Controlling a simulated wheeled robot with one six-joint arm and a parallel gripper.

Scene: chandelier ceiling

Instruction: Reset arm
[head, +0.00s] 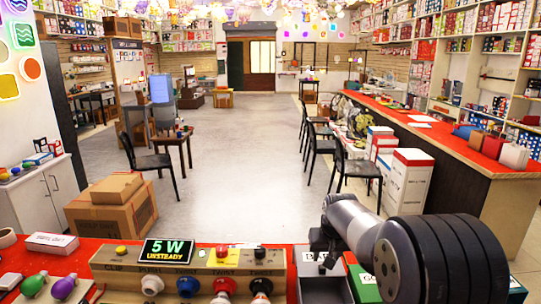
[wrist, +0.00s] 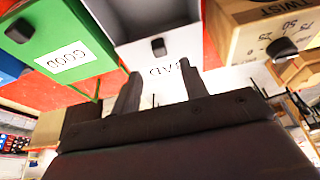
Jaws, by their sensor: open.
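My gripper (wrist: 158,82) is open in the wrist view, its two dark fingers apart with nothing seen between them. The wrist view looks upside down. The grey bin also shows beyond the fingers in the wrist view (wrist: 135,22). The green bin marked GOOD (wrist: 85,38) is beside it, and shows partly behind my arm in the head view (head: 362,283).
A wooden test box (head: 120,264) with several coloured knobs or bulbs stands on the red counter, with a display (head: 166,251) reading "5 W UNSTEADY". Green and purple bulbs (head: 35,286) lie at left. Cardboard boxes (head: 112,208) stand beyond. The central floor is open.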

